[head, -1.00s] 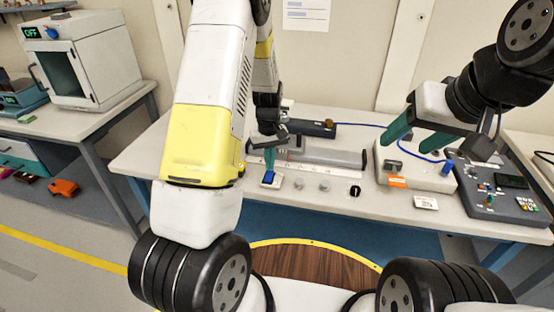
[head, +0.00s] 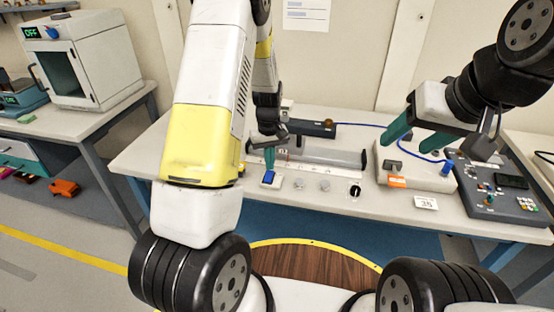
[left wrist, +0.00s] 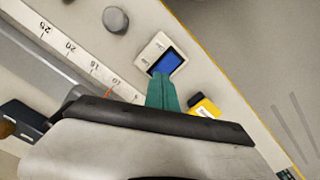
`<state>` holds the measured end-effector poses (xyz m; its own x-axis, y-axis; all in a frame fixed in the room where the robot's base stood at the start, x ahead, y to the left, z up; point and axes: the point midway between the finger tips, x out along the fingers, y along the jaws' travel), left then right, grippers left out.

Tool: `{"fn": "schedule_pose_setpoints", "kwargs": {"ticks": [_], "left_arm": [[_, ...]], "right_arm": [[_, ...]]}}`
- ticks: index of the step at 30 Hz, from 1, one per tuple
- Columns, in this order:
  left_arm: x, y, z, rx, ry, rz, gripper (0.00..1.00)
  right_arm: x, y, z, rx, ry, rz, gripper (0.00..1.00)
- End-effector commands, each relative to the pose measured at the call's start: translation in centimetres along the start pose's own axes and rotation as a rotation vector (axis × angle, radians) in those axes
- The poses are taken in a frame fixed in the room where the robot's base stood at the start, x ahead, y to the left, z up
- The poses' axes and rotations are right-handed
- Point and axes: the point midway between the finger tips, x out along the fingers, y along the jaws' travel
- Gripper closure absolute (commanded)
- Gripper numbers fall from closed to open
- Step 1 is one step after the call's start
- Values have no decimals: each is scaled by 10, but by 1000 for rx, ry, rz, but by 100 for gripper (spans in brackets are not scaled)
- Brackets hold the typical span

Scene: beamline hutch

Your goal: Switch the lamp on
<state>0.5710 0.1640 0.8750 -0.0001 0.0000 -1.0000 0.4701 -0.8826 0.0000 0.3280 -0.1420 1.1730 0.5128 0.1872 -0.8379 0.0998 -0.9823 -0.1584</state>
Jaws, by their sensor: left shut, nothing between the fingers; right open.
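A blue rocker switch (head: 270,177) in a white plate sits near the front edge of the bench. It also shows in the left wrist view (left wrist: 166,62). My left gripper (head: 269,163) is shut and empty, pointing down at the switch. In the left wrist view its green fingertips (left wrist: 161,84) are at the switch's near edge and cover part of the plate. I cannot tell whether they touch it. My right gripper (head: 418,135) is open and empty above the right of the bench. I cannot make out which thing is the lamp, or whether it is lit.
A scale rail (left wrist: 75,52) and grey knobs (left wrist: 115,19) lie beside the switch. A yellow-and-black object (left wrist: 204,107) is close to the fingers. A black knob (head: 355,190), a box with a blue cable (head: 412,170) and a control panel (head: 505,195) stand further right.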

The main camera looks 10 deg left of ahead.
Motion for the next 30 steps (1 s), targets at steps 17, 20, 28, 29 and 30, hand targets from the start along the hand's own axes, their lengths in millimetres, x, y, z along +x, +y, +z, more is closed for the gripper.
{"fn": "schedule_pose_setpoints", "kwargs": {"ticks": [17,20,28,29,30], "left_arm": [[3,0,0,0,-1,0,100],[5,0,0,0,-1,0,100],[8,0,0,0,0,0,100],[9,0,0,0,0,0,100],[10,0,0,0,0,0,100]], "right_arm": [[0,0,0,0,0,0,42],[0,0,0,0,0,0,42],[0,0,0,0,0,0,42],[0,0,0,0,0,0,42],[0,0,0,0,0,0,42]]}}
